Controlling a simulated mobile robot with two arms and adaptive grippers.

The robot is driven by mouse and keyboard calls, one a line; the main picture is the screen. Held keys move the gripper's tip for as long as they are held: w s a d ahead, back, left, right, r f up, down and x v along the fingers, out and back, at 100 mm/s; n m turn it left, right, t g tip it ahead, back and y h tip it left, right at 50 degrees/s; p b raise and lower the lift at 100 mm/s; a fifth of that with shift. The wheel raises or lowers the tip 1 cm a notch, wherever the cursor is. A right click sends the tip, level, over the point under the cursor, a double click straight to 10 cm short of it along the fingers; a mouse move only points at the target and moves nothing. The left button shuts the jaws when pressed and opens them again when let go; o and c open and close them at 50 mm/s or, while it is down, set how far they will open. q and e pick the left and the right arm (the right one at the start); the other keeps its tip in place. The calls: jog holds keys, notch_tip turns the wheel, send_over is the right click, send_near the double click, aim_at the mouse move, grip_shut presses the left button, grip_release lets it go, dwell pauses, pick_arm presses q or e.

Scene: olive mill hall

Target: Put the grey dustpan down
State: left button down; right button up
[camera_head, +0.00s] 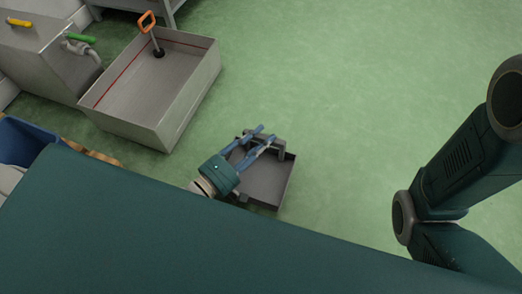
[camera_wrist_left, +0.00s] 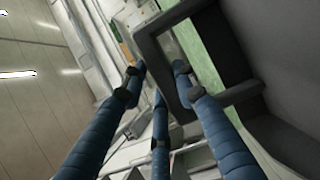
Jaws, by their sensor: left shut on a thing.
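The grey dustpan (camera_head: 268,184) is low over the green floor in the head view, with its pan to the lower right. I cannot tell whether it touches the floor. My left gripper (camera_head: 262,138), with blue fingers, is at the dustpan's grey handle and is shut on it. In the left wrist view the blue fingers (camera_wrist_left: 160,85) are around the dark handle frame (camera_wrist_left: 148,42), and the pan's wall (camera_wrist_left: 287,60) fills the right side. My right arm shows at the right of the head view, but its gripper is out of view.
A large open metal tray (camera_head: 186,118) stands on the floor at the upper left, with an orange-handled tool (camera_head: 148,25) in it. A metal tank with a green-handled tap (camera_head: 78,38) is beside it. A blue container (camera_head: 24,140) is at the left edge.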

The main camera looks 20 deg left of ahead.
pick_arm(q)
jog(key=b, duration=0.3)
send_over(261, 156)
notch_tip(261, 156, down, 4)
jog(key=shift+f, duration=0.15)
jog(key=c, duration=1.4)
grip_release()
jog(key=shift+f, duration=0.1)
jog(key=shift+o, duration=0.2)
